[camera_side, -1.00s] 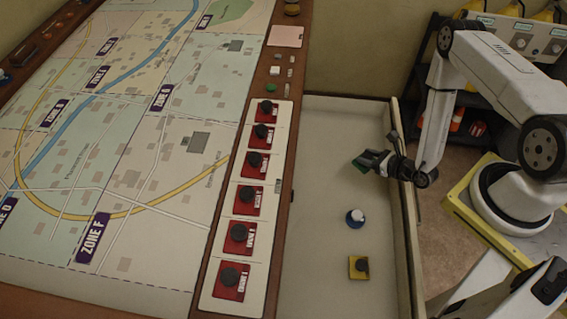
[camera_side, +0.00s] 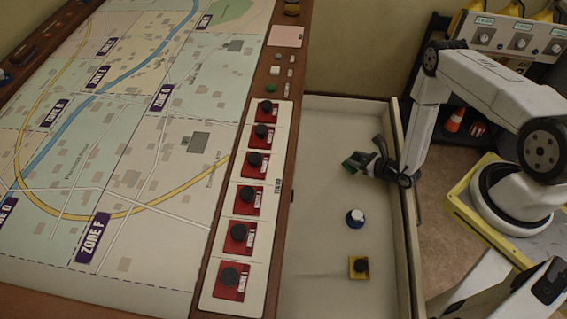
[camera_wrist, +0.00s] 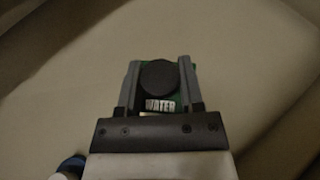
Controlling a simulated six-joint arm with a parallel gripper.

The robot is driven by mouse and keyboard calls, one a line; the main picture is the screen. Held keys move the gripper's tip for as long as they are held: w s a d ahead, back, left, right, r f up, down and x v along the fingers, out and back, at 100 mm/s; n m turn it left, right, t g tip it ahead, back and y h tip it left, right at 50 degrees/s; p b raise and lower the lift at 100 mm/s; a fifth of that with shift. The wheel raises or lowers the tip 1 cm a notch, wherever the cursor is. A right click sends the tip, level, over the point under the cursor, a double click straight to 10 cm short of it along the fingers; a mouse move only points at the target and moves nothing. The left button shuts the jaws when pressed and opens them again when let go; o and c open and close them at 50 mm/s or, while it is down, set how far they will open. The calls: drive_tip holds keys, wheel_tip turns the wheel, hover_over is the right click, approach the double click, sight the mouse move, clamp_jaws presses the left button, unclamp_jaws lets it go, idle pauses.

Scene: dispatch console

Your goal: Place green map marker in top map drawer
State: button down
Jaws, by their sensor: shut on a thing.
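The green map marker (camera_side: 353,162) is between the fingers of my gripper (camera_side: 367,163), over the open drawer (camera_side: 330,127) on the right of the console. In the wrist view the green marker (camera_wrist: 158,78) shows its black round knob and a label reading "WATER". My gripper (camera_wrist: 158,92) is shut on it, one finger on each side. The pale drawer floor lies behind it. I cannot tell whether the marker touches that floor.
A blue marker with a white top (camera_side: 355,218) and a yellow marker with a dark knob (camera_side: 359,266) stand in the drawer's nearer part. Several red markers (camera_side: 250,200) line the console strip beside it. The drawer's front wall (camera_side: 406,240) stands close to my wrist.

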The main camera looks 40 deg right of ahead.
drive_tip(key=shift+f, duration=1.05)
drive_tip(key=shift+s+f, duration=0.15)
drive_tip(key=shift+f, duration=0.45)
drive_tip(key=shift+c, duration=1.2)
unclamp_jaws()
drive_tip(key=shift+r, duration=0.2)
